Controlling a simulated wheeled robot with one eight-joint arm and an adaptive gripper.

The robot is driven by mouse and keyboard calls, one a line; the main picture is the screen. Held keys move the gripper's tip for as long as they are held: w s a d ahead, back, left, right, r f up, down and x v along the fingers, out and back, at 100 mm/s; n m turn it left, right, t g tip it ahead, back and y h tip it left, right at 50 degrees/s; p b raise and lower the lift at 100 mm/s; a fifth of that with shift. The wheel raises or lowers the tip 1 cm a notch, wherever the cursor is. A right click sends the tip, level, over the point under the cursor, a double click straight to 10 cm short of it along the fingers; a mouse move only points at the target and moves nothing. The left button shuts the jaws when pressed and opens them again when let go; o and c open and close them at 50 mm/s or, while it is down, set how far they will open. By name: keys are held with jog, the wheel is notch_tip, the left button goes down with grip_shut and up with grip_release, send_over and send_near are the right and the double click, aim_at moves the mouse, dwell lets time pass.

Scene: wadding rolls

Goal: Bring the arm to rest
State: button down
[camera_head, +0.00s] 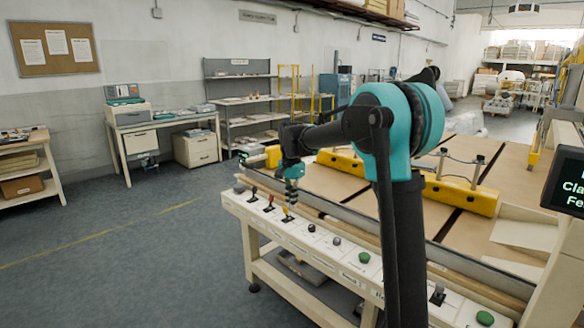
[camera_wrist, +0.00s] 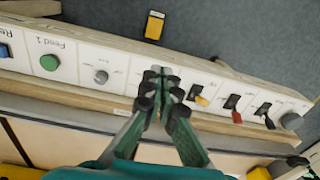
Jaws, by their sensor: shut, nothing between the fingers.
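My arm reaches out over a long cream control panel (camera_head: 322,240) in the head view. My gripper (camera_head: 291,197) hangs pointing down above the panel, close to its levers. In the wrist view my gripper (camera_wrist: 161,76) is shut, its fingertips together and empty, over the panel strip (camera_wrist: 125,73). I cannot tell whether the fingertips touch the panel.
The panel carries a green button (camera_wrist: 49,62), a metal knob (camera_wrist: 100,76) and levers with yellow (camera_wrist: 203,100) and red (camera_wrist: 236,117) parts. A yellow object (camera_wrist: 154,25) is below. A monitor (camera_head: 567,180) stands right. Open floor (camera_head: 130,260) lies left.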

jog(key=s+d+f+n+t, duration=0.1)
jog(key=s+d+f, duration=0.4)
jog(key=s, duration=0.5)
jog(key=s+d+f+n+t, duration=0.1)
jog(key=s+d+f+n, duration=0.3)
jog(key=s+d, duration=0.3)
jog(key=s+d+f+n+t, duration=0.1)
jog(key=s+d+f+n, duration=0.2)
jog(key=s+d+f, duration=0.4)
jog(key=s, duration=0.8)
jog(key=shift+t, duration=0.4)
